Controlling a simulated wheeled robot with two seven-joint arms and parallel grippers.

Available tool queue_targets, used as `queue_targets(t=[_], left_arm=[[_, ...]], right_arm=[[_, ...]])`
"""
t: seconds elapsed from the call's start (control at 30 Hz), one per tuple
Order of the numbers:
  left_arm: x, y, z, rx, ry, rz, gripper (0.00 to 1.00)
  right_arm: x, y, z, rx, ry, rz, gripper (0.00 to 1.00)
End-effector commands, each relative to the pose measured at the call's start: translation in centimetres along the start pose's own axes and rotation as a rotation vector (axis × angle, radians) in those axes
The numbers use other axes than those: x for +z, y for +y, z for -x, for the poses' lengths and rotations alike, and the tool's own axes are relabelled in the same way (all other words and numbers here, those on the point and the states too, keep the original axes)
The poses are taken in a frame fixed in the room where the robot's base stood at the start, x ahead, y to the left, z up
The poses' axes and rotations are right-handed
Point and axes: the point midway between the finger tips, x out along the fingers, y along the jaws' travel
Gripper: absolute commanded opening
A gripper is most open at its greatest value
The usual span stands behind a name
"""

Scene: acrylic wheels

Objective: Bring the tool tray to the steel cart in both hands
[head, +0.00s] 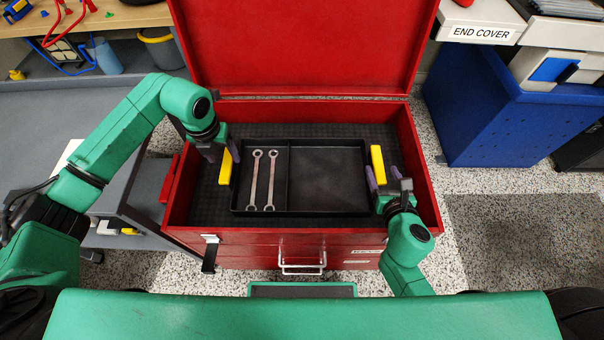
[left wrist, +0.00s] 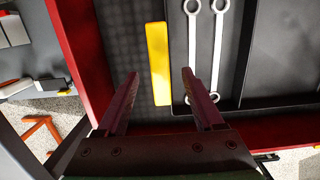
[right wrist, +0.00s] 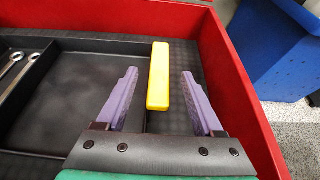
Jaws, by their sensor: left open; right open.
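The black tool tray (head: 330,212) lies inside the open red tool chest, with a divider and a yellow handle at each end. Two wrenches (head: 263,180) lie in its left compartment; the right compartment is empty. My left gripper (head: 228,160) is open at the left yellow handle (head: 226,167); in the left wrist view this handle (left wrist: 158,62) stands between and beyond the fingertips. My right gripper (head: 378,178) is open at the right yellow handle (head: 377,160); in the right wrist view that handle (right wrist: 158,75) lies between the fingers. Contact cannot be told.
The red chest's walls (head: 425,190) surround the tray, and its raised lid (head: 300,45) stands behind. A grey cart-like surface (head: 50,120) is at left. A blue bin (head: 520,115) stands at right. Speckled floor is clear at lower right.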

Motion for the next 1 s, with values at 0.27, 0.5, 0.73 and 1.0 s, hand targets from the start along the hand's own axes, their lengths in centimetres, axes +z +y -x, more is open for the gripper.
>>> queue_targets(t=[0.27, 0.5, 0.73, 1.0], left_arm=[[0.0, 0.0, -4.2, 0.0, 0.001, 0.0, 0.69], [0.0, 0.0, -4.6, 0.0, -0.001, 0.0, 0.69], [0.0, 0.0, -4.6, 0.0, -0.001, 0.0, 0.15], [0.0, 0.0, -4.6, 0.0, -0.001, 0.0, 0.0]], right_arm=[[0.1, 0.0, -4.2, 0.0, -0.001, -0.001, 0.69], [0.0, 0.0, -4.6, 0.001, 0.0, 0.0, 0.69], [0.0, 0.0, -4.6, 0.001, 0.0, 0.0, 0.15], [0.0, 0.1, -4.6, 0.001, 0.0, 0.0, 0.0]])
